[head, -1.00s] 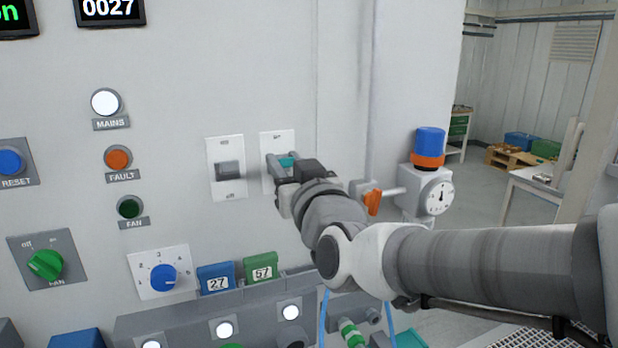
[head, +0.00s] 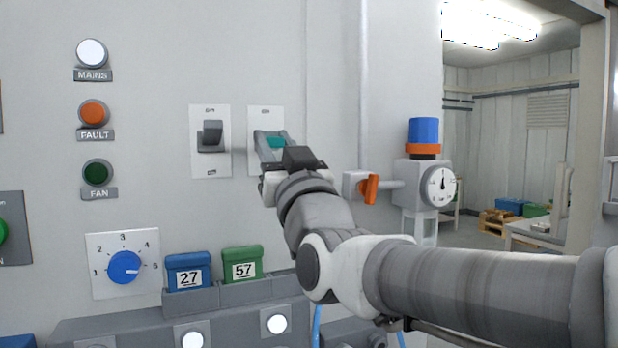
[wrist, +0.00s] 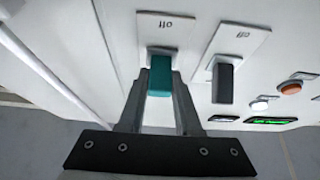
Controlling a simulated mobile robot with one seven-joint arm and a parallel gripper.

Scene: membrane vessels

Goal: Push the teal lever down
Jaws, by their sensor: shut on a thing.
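The teal lever (head: 276,142) sits on a white switch plate (head: 258,115) on the grey panel. In the wrist view the teal lever (wrist: 160,76) stands out between the two fingers, in front of a plate with an upside-down "off" label. My gripper (head: 270,143) is shut on the lever, one finger on each side. It also shows in the wrist view (wrist: 162,88). In the head view my gripper hides the lower part of the plate.
A dark grey lever (head: 211,137) on its own plate is just left. An orange valve handle (head: 369,189) and a gauge (head: 440,186) are to the right. Blue (head: 188,271) and green (head: 242,264) numbered boxes sit below.

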